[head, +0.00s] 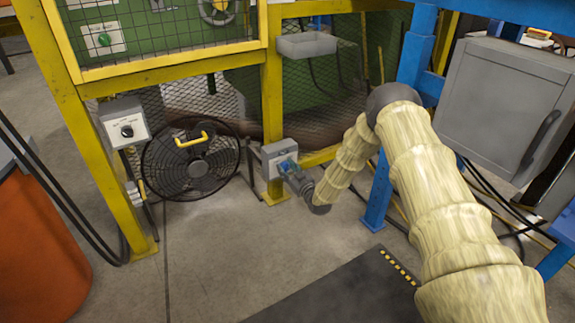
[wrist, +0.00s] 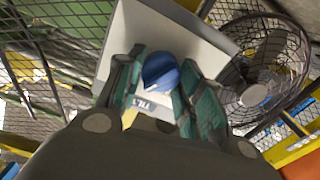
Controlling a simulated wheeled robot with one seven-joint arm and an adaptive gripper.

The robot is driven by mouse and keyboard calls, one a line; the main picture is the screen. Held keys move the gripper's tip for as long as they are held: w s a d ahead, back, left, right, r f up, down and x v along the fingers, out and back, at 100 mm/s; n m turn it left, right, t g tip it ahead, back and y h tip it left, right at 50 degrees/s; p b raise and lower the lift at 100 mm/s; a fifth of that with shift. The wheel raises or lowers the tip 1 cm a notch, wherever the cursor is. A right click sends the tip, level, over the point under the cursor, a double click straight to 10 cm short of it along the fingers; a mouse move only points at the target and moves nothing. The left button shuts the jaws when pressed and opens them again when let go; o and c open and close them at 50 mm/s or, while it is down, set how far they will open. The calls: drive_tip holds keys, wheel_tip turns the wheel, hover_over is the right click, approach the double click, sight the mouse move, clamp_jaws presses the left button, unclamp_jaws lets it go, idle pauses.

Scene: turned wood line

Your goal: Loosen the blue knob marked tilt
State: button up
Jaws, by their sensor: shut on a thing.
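The blue knob (wrist: 160,72) sits on the face of a grey box (wrist: 205,45), above a white label that reads TILT. In the head view the grey box (head: 270,163) is fixed to a yellow post, and the blue knob (head: 287,165) shows partly behind my gripper. My gripper (head: 293,172) is at the front of the box. In the wrist view its two green-padded fingers (wrist: 158,84) stand on either side of the knob and are shut on it. The knob's far side and any pointer mark are hidden.
A black fan (head: 190,160) with a yellow handle stands on the floor left of the box. A grey box with a black knob (head: 126,130) is on the left post. A blue frame leg (head: 380,190) stands close to my arm. Mesh fencing is behind.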

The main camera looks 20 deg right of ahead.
drive_tip(key=n+p, duration=0.1)
drive_tip(key=n, duration=0.1)
drive_tip(key=n+p, duration=0.1)
drive_tip(key=p, duration=0.1)
drive_tip(key=shift+a+r+n, duration=0.15)
drive_tip(key=shift+r+n, duration=0.05)
drive_tip(key=shift+n, duration=0.2)
drive_tip(key=n+p, duration=0.2)
drive_tip(key=n, duration=0.1)
drive_tip(key=shift+s+f+n, duration=0.1)
drive_tip(key=shift+f+n, duration=0.05)
drive_tip(key=shift+n, duration=0.15)
drive_tip(key=n+p, duration=0.2)
drive_tip(key=n, duration=0.1)
drive_tip(key=shift+f+n, duration=0.1)
drive_tip(key=shift+n, duration=0.2)
drive_tip(key=shift+c, duration=0.2)
drive_tip(key=shift+f+n+p, duration=0.15)
drive_tip(key=shift+n+p, duration=0.35)
drive_tip(key=shift+n, duration=1.1)
drive_tip(key=o, duration=1)
drive_tip(key=shift+o, duration=0.2)
drive_tip(key=s+d, duration=0.2)
drive_tip(key=s, duration=0.9)
drive_tip(key=shift+s+d, duration=0.2)
drive_tip(key=shift+s, duration=0.2)
